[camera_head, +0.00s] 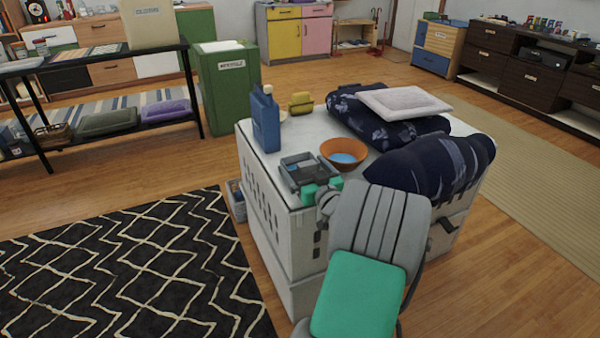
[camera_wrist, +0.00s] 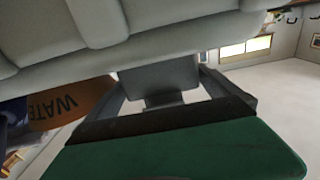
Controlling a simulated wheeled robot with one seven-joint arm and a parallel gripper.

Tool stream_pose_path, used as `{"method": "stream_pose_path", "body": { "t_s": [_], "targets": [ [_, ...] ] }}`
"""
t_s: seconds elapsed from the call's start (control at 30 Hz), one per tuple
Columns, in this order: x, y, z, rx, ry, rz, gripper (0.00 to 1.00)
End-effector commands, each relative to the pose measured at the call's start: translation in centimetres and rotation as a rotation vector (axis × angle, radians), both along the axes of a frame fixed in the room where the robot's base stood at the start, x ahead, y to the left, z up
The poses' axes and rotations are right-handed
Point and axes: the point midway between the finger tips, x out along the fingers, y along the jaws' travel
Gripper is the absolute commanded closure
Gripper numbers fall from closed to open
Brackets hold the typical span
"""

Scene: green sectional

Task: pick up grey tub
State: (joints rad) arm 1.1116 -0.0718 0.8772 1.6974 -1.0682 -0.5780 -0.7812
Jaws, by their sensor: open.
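The grey tub (camera_head: 296,161) is at the near left part of the white cabinet's top (camera_head: 218,41). It is small and partly covered by my gripper, so its outline is hard to separate from the gripper. My gripper (camera_head: 306,174) is open and right at the tub, over the cabinet's near edge. I cannot tell whether its fingers are around the tub or touching it. In the wrist view, a ridged light-grey surface close to the camera fills the top, and I cannot tell whether it is the tub.
An orange bowl (camera_head: 343,153) stands just right of the gripper; its lettered side shows in the wrist view (camera_wrist: 72,105). A blue bottle (camera_head: 265,122) stands behind left. Navy cloth bundles (camera_head: 430,165) fill the right side. A yellow item (camera_head: 301,102) sits farther back.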

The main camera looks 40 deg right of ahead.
Motion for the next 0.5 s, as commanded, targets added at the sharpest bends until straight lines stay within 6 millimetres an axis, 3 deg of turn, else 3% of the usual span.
{"method": "stream_pose_path", "body": {
  "t_s": [0.1, 0.2, 0.43, 0.5],
  "targets": [
    [2.3, -0.4, -0.4, -0.001, 0.001, 0.005, 0.00],
    [3.4, -0.8, -0.3, 0.000, 0.000, 0.003, 0.00],
    [3.5, -0.9, -0.2, 0.002, 0.002, 0.001, 0.00],
    [3.5, -0.9, -0.2, 0.002, 0.002, 0.001, 0.06]
  ]
}}
